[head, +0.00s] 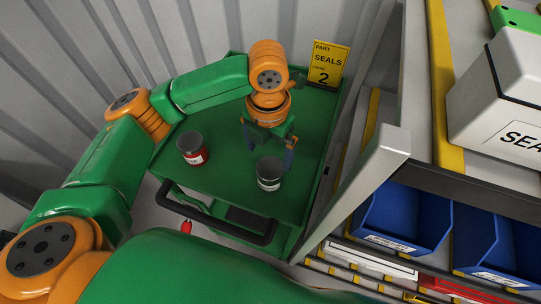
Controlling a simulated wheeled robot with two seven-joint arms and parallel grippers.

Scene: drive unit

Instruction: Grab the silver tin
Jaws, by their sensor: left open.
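The silver tin (269,175) has a dark grey lid and a pale label band. It stands upright on the green cart top (222,190), near the front right. My left gripper (270,158) points down just behind and above the tin. Its fingers are spread, one to the left and one to the right, and nothing shows between them. I cannot tell whether a finger touches the tin. A red tin (193,149) with a grey lid stands to the left on the same cart, apart from the gripper. My right gripper is not in the picture.
A yellow sign (329,63) reading "SEALS 2" stands at the cart's back right. A black handle (215,216) runs along the cart's front. A shelf with blue bins (401,219) and a white box (502,97) is close on the right. A corrugated wall is behind.

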